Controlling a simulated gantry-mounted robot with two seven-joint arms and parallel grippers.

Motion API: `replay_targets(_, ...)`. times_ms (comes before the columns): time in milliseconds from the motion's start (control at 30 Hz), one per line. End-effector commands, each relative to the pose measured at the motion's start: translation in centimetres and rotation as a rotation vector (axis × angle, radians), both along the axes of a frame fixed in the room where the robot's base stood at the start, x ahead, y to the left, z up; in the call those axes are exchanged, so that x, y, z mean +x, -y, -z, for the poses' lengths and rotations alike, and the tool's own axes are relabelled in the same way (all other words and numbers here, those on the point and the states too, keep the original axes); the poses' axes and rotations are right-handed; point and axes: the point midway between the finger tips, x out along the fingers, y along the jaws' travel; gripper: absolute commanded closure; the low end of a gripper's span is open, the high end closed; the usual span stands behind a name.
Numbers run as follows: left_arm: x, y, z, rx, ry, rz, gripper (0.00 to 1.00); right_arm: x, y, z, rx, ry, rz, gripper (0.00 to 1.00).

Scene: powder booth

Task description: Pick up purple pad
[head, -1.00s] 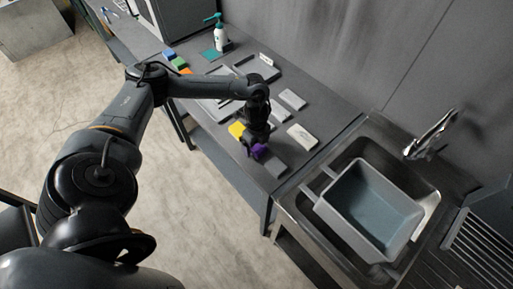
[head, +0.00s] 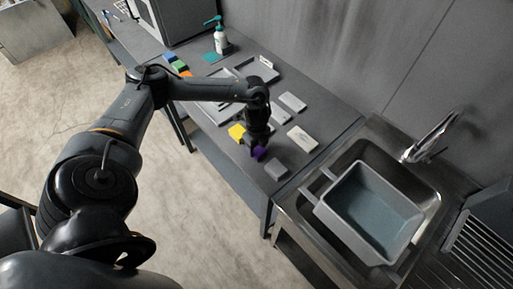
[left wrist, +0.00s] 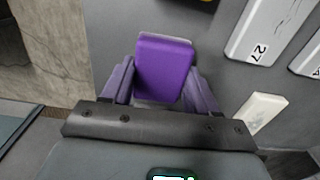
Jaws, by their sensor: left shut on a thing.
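The purple pad (left wrist: 164,66) sits between the two fingers of my left gripper (left wrist: 161,86) in the left wrist view, with a finger against each side. In the head view only a small piece of the purple pad (head: 260,154) shows below my left gripper (head: 258,149), near the front edge of the grey bench. I cannot tell whether the pad touches the bench. My right gripper is not in view.
A yellow pad (head: 237,132) lies just left of the gripper. The sink with a grey basin (head: 325,207) is at the right. A spray bottle (head: 220,40) stands at the back.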

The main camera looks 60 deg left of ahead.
Motion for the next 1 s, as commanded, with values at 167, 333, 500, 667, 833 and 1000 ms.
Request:
replay_targets(167, 0.1, 0.0, -1.2, 0.000, 0.003, 0.000, 0.71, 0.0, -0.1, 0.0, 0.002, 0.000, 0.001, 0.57)
replay_targets(333, 0.2, 0.0, -3.5, 0.000, 0.005, 0.000, 0.71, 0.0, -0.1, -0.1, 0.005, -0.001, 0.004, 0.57)
replay_targets(500, -1.4, 1.9, -5.3, 0.000, 0.001, 0.006, 0.71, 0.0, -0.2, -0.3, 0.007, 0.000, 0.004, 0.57)
replay_targets(667, -3.3, 4.5, -7.4, -0.001, 0.002, 0.006, 0.71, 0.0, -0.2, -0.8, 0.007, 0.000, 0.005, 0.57)
replay_targets(833, -5.0, 6.9, -9.4, 0.000, 0.002, 0.005, 0.71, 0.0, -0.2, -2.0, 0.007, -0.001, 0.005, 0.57)
replay_targets(1000, -6.2, 8.4, -10.4, 0.000, 0.002, 0.002, 0.71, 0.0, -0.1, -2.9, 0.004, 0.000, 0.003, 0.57)
